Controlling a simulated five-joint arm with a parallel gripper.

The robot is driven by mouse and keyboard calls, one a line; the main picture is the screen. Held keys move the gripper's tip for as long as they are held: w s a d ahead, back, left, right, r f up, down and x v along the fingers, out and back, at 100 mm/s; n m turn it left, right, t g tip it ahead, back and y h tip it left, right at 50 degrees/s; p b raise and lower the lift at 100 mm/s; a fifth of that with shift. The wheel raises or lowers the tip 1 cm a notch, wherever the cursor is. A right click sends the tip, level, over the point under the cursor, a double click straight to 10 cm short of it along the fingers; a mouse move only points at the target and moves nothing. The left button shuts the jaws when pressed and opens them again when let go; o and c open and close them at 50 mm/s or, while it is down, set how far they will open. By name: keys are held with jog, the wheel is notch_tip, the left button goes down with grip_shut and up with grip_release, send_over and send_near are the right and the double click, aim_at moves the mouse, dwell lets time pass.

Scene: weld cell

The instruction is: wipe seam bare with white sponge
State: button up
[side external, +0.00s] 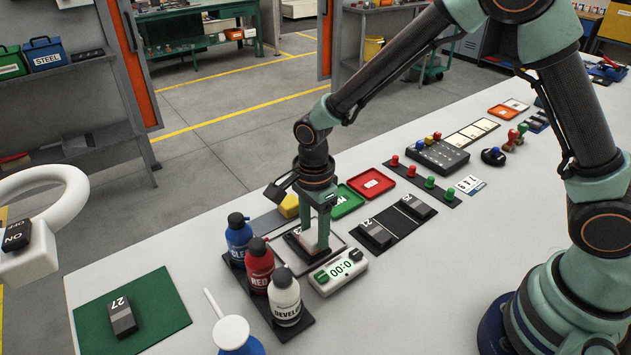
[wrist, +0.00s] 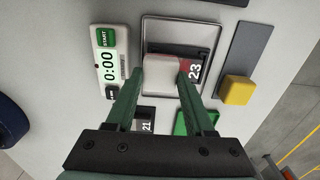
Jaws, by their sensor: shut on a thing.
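My gripper (wrist: 163,92) is shut on the white sponge (wrist: 163,75), which sits between its fingertips in the wrist view. The sponge is over the weld plate marked 23 (wrist: 196,62), which lies in a shallow metal tray (wrist: 175,25). The sponge covers much of the plate, so most of its seam is hidden. A red patch (wrist: 184,67) shows on the plate just right of the sponge. In the side view my gripper (side external: 318,240) points down over the tray (side external: 334,241). I cannot tell whether the sponge touches the plate.
A yellow sponge (side external: 289,206) sits behind the tray. A timer (side external: 338,272) reading 0:00 and blue (side external: 239,238), red (side external: 258,265) and white (side external: 285,298) bottles stand close by. Plate 27 (side external: 122,316) lies on a green mat (side external: 160,300). A green tray (side external: 345,200) is beyond.

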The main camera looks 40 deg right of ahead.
jog(key=shift+w, duration=1.25)
jog(key=shift+w+r, duration=0.1)
jog(key=shift+w, duration=0.65)
jog(key=shift+w+f, duration=0.2)
jog(key=shift+w, duration=0.2)
jog(key=shift+w+r, duration=0.2)
jog(key=shift+w, duration=0.45)
notch_tip(320, 180, up, 8)
jog(key=shift+s+f, duration=0.1)
jog(key=shift+f, duration=0.05)
